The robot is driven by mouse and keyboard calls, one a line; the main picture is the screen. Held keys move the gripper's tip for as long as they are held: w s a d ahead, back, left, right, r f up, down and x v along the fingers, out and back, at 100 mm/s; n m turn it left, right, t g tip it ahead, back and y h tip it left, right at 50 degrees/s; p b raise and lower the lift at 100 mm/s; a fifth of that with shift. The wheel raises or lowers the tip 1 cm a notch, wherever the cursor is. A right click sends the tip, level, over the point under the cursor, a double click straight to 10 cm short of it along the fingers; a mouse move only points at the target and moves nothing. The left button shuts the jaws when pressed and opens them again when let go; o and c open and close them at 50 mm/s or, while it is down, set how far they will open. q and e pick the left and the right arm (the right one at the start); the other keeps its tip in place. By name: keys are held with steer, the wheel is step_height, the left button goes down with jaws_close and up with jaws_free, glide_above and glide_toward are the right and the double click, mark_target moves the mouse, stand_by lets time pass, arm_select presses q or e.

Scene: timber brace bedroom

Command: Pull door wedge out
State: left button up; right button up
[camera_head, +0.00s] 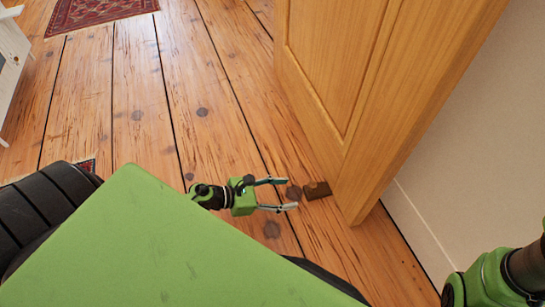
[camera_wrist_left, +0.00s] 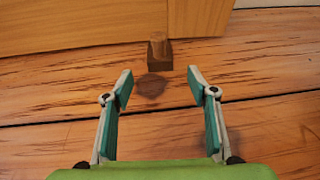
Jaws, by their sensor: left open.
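The door wedge (camera_head: 317,190) is a small dark brown block on the plank floor, against the bottom edge of the wooden door (camera_head: 345,100). In the left wrist view the wedge (camera_wrist_left: 160,58) sits under the door's edge, ahead of my fingers and centred between their lines. My left gripper (camera_head: 288,193) is open and empty, low over the floor, its fingertips pointing at the wedge and a short gap from it. It also shows in the left wrist view (camera_wrist_left: 160,88). The jaws of my right gripper are not in view.
The white wall (camera_head: 470,130) with its skirting stands right of the door. Red patterned rugs lie at the top left (camera_head: 90,12) and partly hidden at the left. White furniture (camera_head: 12,60) stands at the left edge. The plank floor (camera_head: 150,110) between is clear.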

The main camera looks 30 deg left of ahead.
mark_target(306, 192)
arm_select(q)
steer(key=b+x, duration=0.3)
steer(key=x, duration=0.4)
steer(key=shift+w+d+f, duration=0.1)
steer(key=shift+w+f, duration=0.15)
steer(key=shift+f, duration=0.1)
steer(key=shift+w+d+f, duration=0.15)
steer(key=shift+w+d, duration=0.3)
steer(key=shift+w, duration=0.05)
steer(key=shift+c, duration=0.4)
steer(key=c, duration=1.2)
steer(key=o, duration=0.6)
steer(key=c, duration=0.5)
steer(key=shift+s, duration=0.15)
steer(key=shift+s+a+b, duration=0.7)
steer(key=shift+s+a, duration=1.6)
steer(key=shift+s, duration=0.2)
steer(key=shift+s+a+b, duration=0.65)
steer(key=shift+s+a, duration=1.65)
steer(key=shift+s, duration=0.2)
